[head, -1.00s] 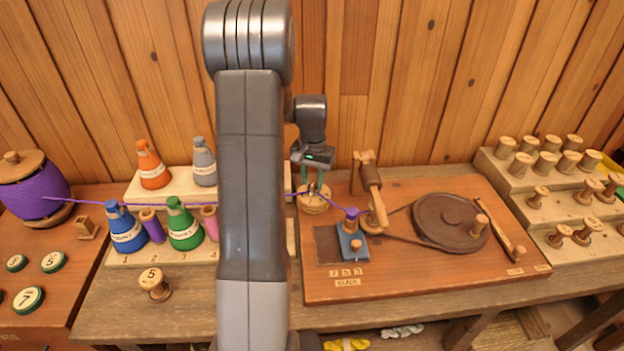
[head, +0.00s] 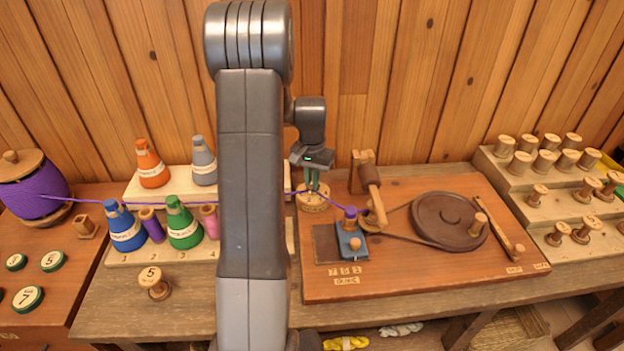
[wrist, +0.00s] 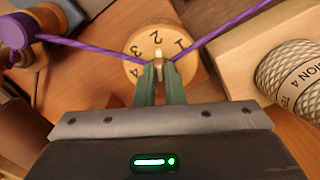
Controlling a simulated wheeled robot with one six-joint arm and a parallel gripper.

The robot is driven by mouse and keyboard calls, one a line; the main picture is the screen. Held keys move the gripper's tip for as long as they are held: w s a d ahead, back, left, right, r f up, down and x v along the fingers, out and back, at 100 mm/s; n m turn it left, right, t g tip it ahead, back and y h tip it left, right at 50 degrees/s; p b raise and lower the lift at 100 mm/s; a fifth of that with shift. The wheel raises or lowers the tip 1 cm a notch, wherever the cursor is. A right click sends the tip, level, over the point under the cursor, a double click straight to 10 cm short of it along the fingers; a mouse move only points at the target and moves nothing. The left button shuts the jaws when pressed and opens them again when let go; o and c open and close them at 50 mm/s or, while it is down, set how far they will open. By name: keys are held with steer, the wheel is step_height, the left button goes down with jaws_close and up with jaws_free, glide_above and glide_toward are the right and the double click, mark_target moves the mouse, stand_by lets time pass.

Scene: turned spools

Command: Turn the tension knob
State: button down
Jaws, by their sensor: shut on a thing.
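The tension knob (wrist: 133,45) is a round wooden dial with the numbers 1, 2, 3 and 4 on its face and a pale raised grip at its middle. In the head view the knob (head: 313,204) stands at the left edge of the winder board. My gripper (wrist: 160,70) is above it, its green fingers shut on the knob's middle grip. In the head view my gripper (head: 312,188) points straight down at the knob. Purple yarn (wrist: 95,47) runs past the knob on both sides. The fingers hide part of the dial's near side.
The winder board (head: 420,276) carries a brown wheel (head: 447,220) and a blue block (head: 350,241) with a purple-wound spool. Coloured cones (head: 184,229) stand left, partly behind my arm. A purple yarn spool (head: 36,189) sits far left. Stepped racks of wooden spools (head: 545,161) stand right.

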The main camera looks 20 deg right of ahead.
steer(key=m, duration=0.4)
steer(key=shift+w+a+m+b, duration=0.15)
steer(key=shift+w+m+b, duration=0.05)
steer(key=shift+m+b, duration=0.1)
steer(key=m, duration=0.4)
steer(key=shift+w+m, duration=0.2)
steer(key=shift+m, duration=0.1)
steer(key=shift+r, duration=0.1)
steer(key=c, duration=1.5)
jaws_free()
step_height(320, 180, up, 14)
steer(key=shift+f+b, duration=0.15)
steer(key=shift+b, duration=0.2)
step_height(320, 180, down, 14)
steer(key=shift+r, duration=0.1)
